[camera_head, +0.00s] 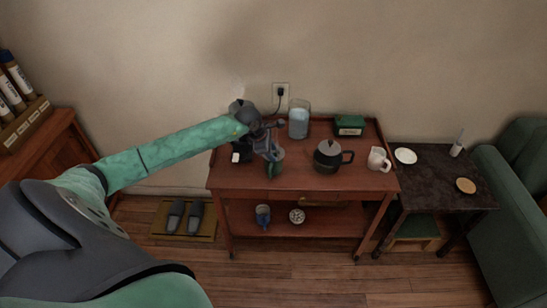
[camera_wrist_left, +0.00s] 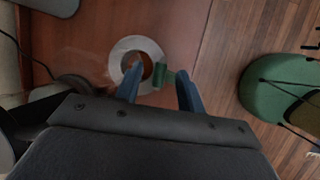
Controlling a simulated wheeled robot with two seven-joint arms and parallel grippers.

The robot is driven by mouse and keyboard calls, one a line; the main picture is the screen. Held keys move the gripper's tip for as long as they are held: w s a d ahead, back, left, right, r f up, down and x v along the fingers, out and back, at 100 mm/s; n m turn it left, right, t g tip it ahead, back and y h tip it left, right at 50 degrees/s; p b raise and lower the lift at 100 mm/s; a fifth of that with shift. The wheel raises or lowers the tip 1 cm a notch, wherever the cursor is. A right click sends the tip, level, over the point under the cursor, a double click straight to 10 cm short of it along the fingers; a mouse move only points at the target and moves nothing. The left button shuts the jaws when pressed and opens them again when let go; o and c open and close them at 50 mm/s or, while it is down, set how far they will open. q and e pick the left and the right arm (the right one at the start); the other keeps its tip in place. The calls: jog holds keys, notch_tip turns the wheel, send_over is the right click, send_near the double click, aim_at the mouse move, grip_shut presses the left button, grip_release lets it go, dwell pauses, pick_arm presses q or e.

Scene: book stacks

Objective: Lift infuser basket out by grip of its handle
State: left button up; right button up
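A round vessel with a pale grey rim (camera_wrist_left: 122,48) stands on the wooden table, with a brown interior that looks like the infuser basket (camera_wrist_left: 147,66). A short green handle (camera_wrist_left: 165,76) sticks out from its right side. My left gripper (camera_wrist_left: 158,88) is open over it, one blue finger at the basket's side and the other apart on the right, with the green handle between them. In the head view my left gripper (camera_head: 271,168) points down at the table's left part and hides most of the vessel. My right gripper is not in view.
On the table (camera_head: 345,185) stand a glass jar (camera_head: 299,121), a green box (camera_head: 349,125), a dark pot (camera_head: 328,156) and a white mug (camera_head: 377,159). A dark side table (camera_head: 435,175) adjoins on the right. A blue mug (camera_head: 263,215) stands on the lower shelf.

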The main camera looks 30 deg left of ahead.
pick_arm(q)
jog(key=shift+f, duration=0.1)
grip_shut()
dwell(0.4)
